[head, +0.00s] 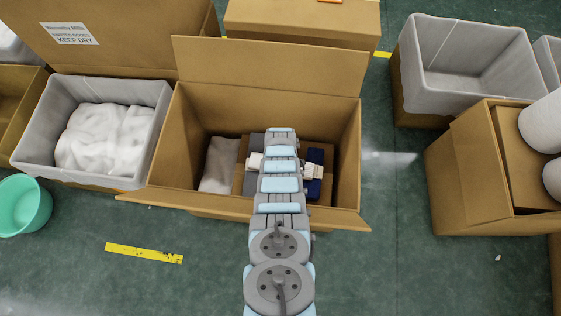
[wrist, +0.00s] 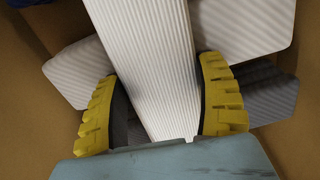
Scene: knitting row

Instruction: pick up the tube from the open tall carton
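The open tall carton (head: 183,128) stands in the middle of the head view with its flaps spread out, and my arm reaches down into it. A long white ribbed piece, probably the tube (wrist: 152,50), runs between the two fingers of my gripper (wrist: 160,75) in the wrist view. The yellow fingers stand well apart, one on each side of it, with their tips right against its edges in the picture. I cannot tell whether they grip it. In the head view my arm hides the gripper's fingertips and most of the tube.
Inside the carton lie a white ribbed piece (wrist: 248,32), a grey ribbed piece (wrist: 262,95) and a dark blue piece (head: 318,184). Carton walls stand close around my gripper. A grey bin (head: 152,95) with white cloth is left; a teal bucket (head: 22,205) stands at far left.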

